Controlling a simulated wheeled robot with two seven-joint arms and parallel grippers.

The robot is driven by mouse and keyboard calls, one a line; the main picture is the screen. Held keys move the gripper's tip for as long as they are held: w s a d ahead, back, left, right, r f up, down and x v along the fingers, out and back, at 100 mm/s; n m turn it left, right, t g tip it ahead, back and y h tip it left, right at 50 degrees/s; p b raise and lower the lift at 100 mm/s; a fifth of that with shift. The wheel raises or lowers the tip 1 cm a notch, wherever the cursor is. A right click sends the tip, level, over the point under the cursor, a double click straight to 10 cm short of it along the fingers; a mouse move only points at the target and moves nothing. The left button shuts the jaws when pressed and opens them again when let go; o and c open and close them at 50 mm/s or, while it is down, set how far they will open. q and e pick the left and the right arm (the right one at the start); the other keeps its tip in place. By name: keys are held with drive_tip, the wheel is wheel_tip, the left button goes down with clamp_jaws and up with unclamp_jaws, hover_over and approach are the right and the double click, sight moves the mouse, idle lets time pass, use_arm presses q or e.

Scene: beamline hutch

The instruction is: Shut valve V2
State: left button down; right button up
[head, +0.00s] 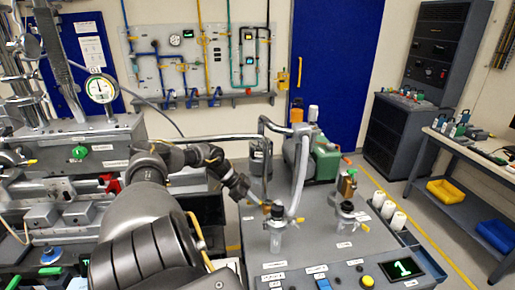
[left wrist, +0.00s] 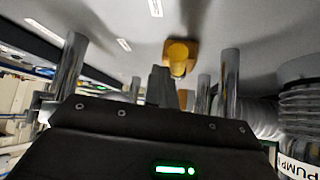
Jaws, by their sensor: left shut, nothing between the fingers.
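Two small valve assemblies with dark tops stand on the grey pump cart: a left one (head: 277,214) and a right one (head: 346,208). Their labels are too small to read, so I cannot tell which is V2. My left gripper (head: 257,201) is shut and empty, its tip close beside the left assembly; contact is unclear. In the left wrist view, my left fingers (left wrist: 162,88) show together below an amber-yellow part on a brown piece (left wrist: 180,58). I cannot tell whether this belongs to a valve. My right gripper is out of view.
A grey hose (head: 299,175) arches behind the left assembly. A green and grey pump (head: 322,158) stands at the back of the cart. White cylinders (head: 388,209) line its right side. A lit display (head: 401,268) sits at the front. Metal posts (left wrist: 230,75) flank the left fingers.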

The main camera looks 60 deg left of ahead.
use_arm(q)
drive_tip(key=shift+a+r, duration=0.1)
drive_tip(key=shift+a, duration=0.1)
drive_tip(key=shift+s+a+r, duration=0.3)
drive_tip(key=shift+r, duration=0.1)
drive_tip(key=p+v, duration=0.4)
drive_tip(key=v, duration=0.2)
drive_tip(key=shift+s+d+p, duration=0.2)
drive_tip(key=shift+p, duration=0.15)
drive_tip(key=shift+b+x, duration=2.05)
drive_tip(key=shift+x, duration=0.45)
drive_tip(key=shift+w, duration=0.15)
